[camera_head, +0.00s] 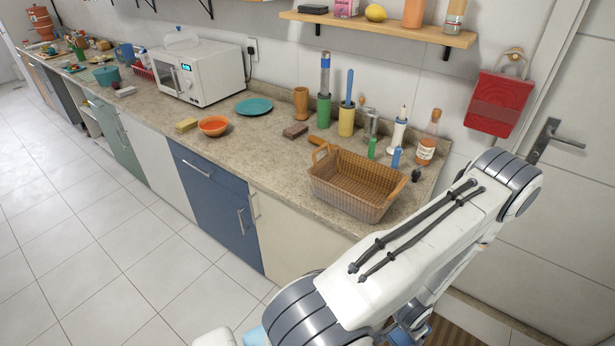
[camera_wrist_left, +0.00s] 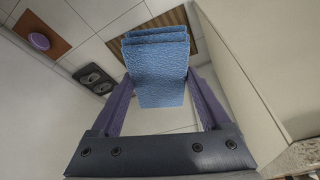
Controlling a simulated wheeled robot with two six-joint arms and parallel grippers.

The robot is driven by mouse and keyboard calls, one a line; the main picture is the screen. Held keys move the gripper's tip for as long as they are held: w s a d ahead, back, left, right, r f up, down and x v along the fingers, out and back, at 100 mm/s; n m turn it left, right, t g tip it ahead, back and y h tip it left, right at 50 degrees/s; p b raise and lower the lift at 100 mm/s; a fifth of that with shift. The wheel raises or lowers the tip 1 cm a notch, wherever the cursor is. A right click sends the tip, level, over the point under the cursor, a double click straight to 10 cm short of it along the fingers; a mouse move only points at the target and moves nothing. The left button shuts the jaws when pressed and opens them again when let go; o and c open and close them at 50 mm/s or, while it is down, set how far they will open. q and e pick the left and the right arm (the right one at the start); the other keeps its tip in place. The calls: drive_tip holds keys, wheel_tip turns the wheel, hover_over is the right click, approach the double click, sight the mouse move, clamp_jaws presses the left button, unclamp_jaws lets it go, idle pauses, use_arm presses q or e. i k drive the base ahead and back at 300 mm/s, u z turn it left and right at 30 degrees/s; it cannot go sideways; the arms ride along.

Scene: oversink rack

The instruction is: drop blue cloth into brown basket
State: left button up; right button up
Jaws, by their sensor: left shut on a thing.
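The brown basket (camera_head: 357,184) is a woven, open-topped basket standing near the right end of the counter, and its visible inside looks empty. The blue cloth (camera_wrist_left: 160,62) is a folded, textured block in the left wrist view. My left gripper (camera_wrist_left: 161,88) is shut on it, with a purple finger on either side. In the head view I cannot make out the left gripper, and a pale blue patch at the bottom edge is too cut off to name. A large white arm of mine fills the lower right. My right gripper is not visible.
The counter (camera_head: 262,165) also holds an orange bowl (camera_head: 213,126), a teal plate (camera_head: 254,106), a microwave (camera_head: 198,72) and a brown block (camera_head: 295,130). Upright holders and a bottle (camera_head: 427,150) stand behind the basket. A red pouch (camera_head: 497,103) hangs on the wall.

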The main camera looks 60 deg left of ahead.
sight(352, 191)
drive_tip(key=u, duration=1.4)
